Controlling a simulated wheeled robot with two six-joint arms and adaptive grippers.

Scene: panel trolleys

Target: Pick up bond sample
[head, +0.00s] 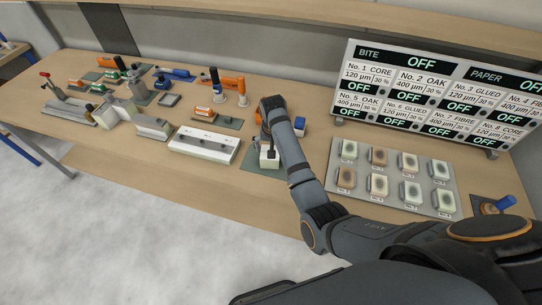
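My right arm comes in from the lower right and bends down over the bench, with its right gripper (269,152) low above a dark green mat (250,162). A small white block (266,161) is on that mat, right by the fingertips. The arm and gripper hide part of it. I cannot tell whether the fingers touch it or are open or shut. No object in view is labelled as the bond sample, so I cannot tell which it is. My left gripper is out of view.
A grey panel (394,172) with several labelled pads lies right of my arm, below a sign board (430,97) whose displays read OFF. A long white block (205,145) lies left of the mat. Orange and blue tools (232,83) stand behind. The front bench strip (170,185) is clear.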

